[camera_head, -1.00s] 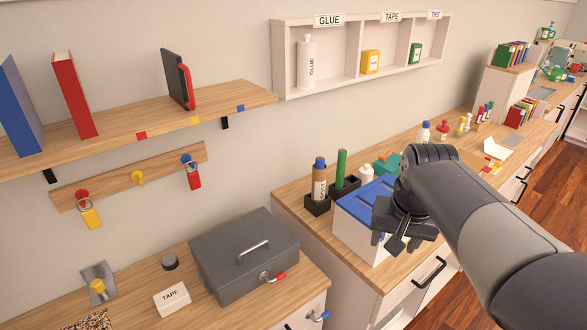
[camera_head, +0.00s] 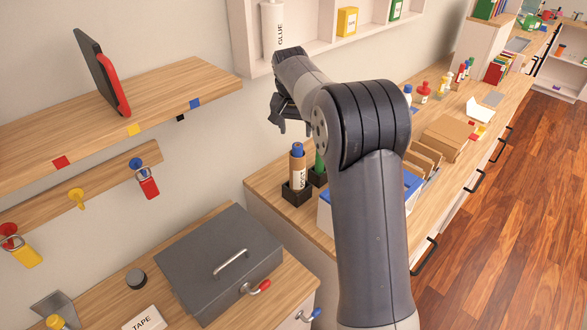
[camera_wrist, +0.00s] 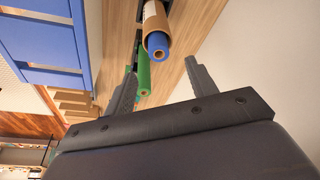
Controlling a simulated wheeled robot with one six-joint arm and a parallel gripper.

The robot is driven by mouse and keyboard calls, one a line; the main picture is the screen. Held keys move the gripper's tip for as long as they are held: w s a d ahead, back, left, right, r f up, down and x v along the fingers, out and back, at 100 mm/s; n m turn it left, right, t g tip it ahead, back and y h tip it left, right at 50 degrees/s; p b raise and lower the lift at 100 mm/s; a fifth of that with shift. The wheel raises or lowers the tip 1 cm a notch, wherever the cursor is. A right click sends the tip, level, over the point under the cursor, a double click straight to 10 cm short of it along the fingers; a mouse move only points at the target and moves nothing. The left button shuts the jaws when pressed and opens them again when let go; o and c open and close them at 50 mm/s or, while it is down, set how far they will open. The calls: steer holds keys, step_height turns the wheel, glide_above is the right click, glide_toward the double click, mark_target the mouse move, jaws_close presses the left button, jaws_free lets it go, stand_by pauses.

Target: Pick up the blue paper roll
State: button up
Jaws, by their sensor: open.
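The blue paper roll (camera_head: 297,151) stands upright in a dark holder (camera_head: 296,194) on the wooden counter, with a brown labelled sleeve around it. It also shows in the wrist view (camera_wrist: 158,42), its open blue end facing the camera. A green roll (camera_head: 319,168) stands beside it, partly hidden by my arm, and shows in the wrist view (camera_wrist: 144,74). My gripper (camera_head: 282,128) is open and empty, above the rolls in the head view. In the wrist view its two fingers (camera_wrist: 160,75) spread apart, with the green roll's end near the left finger.
A blue-topped white box (camera_head: 326,217) stands right of the holder, partly behind my arm. A grey metal case (camera_head: 220,262) sits on the nearer counter. The wall shelf (camera_head: 265,65) with a glue bottle (camera_head: 273,28) is close above my gripper. Wooden floor lies open at right.

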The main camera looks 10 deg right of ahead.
mark_target(297, 145)
steer(key=shift+p+x, duration=1.25)
steer(key=shift+x, duration=2.5)
steer(key=shift+c, duration=0.2)
jaws_close()
